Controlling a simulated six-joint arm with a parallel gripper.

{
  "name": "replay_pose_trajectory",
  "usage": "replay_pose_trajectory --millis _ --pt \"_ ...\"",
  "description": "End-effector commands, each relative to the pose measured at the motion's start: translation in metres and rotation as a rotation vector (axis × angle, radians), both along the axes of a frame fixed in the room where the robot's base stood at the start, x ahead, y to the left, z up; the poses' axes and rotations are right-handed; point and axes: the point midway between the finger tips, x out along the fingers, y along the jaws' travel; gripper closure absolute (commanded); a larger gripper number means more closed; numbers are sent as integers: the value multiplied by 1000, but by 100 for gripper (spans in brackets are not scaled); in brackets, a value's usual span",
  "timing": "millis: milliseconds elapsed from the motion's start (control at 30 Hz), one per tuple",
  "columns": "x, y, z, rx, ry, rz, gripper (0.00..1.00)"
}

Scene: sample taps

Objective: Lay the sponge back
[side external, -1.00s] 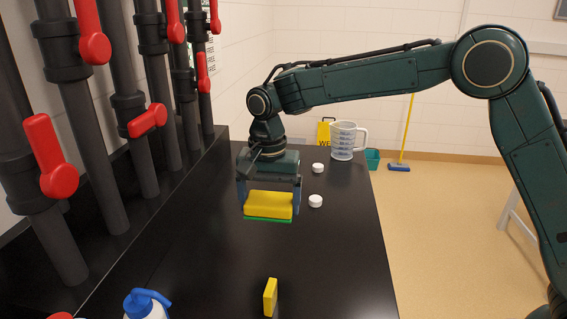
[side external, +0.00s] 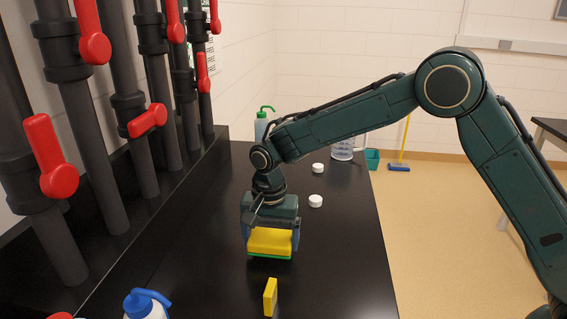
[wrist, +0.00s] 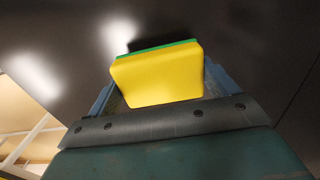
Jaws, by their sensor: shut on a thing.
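The sponge (side external: 270,241) is a yellow block with a green layer on its underside. My gripper (side external: 271,246) is shut on it, with one finger at each end. The sponge is held level, low over the black bench; whether its green underside touches the bench I cannot tell. In the wrist view the sponge (wrist: 158,76) sits between the blue-grey fingers, its green edge facing the dark bench top.
The black bench (side external: 345,240) has clear room right of the sponge. A small yellow block (side external: 270,297) stands in front. A blue-capped bottle (side external: 146,303) is at front left. Two white caps (side external: 316,201) lie behind. Pipes with red-handled taps (side external: 52,160) line the left.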

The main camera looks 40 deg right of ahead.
Motion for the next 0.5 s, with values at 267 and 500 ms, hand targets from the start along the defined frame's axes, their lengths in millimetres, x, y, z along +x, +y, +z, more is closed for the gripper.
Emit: replay_pose_trajectory --millis 267,500 --pt "0 0 -21 -1 1 0 36" --pt "0 0 -20 0 0 0 36"
